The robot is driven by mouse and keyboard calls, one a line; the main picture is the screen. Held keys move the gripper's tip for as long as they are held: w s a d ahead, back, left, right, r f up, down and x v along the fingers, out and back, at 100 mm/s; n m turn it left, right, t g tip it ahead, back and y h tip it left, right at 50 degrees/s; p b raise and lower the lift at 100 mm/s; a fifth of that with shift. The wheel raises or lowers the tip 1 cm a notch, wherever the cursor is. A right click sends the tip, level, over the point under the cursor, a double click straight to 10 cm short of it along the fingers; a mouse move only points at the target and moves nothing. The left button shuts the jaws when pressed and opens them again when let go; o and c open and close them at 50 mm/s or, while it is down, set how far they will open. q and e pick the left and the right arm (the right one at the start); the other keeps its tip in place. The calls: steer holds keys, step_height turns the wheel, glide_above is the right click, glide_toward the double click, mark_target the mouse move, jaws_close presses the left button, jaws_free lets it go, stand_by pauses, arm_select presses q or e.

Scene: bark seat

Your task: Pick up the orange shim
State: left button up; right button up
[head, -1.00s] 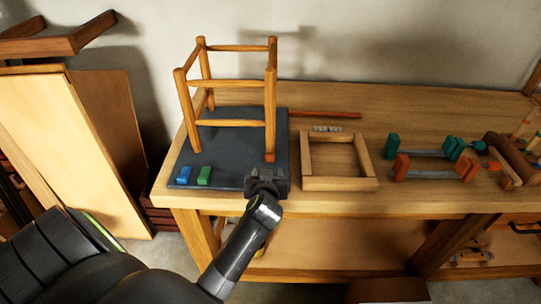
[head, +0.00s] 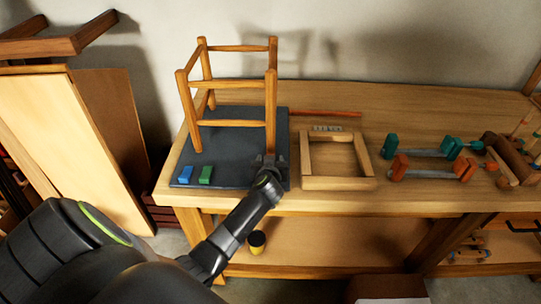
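A wooden stool frame (head: 231,84) stands upright on a dark mat (head: 225,142) on the workbench. The orange shim is not visible now; its earlier place at the foot of the stool's front right leg is covered by my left gripper (head: 268,161). That gripper is at the mat's right side, against or just in front of the leg's foot. Its fingers are too small and dark to show whether they are open or hold anything. A blue shim (head: 185,174) and a green shim (head: 206,175) lie on the mat's front left. My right gripper is not in view.
A square wooden frame (head: 337,184) lies right of the mat, with a thin reddish rod (head: 325,113) behind it. Clamps with green (head: 390,146) and orange (head: 399,168) jaws lie farther right. A dark, yellow-banded cup (head: 257,241) stands on the lower shelf.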

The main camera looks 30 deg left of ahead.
arm_select(q)
steer(key=c, duration=1)
steer(key=shift+w+a+r, duration=0.1)
steer(key=shift+c, duration=0.2)
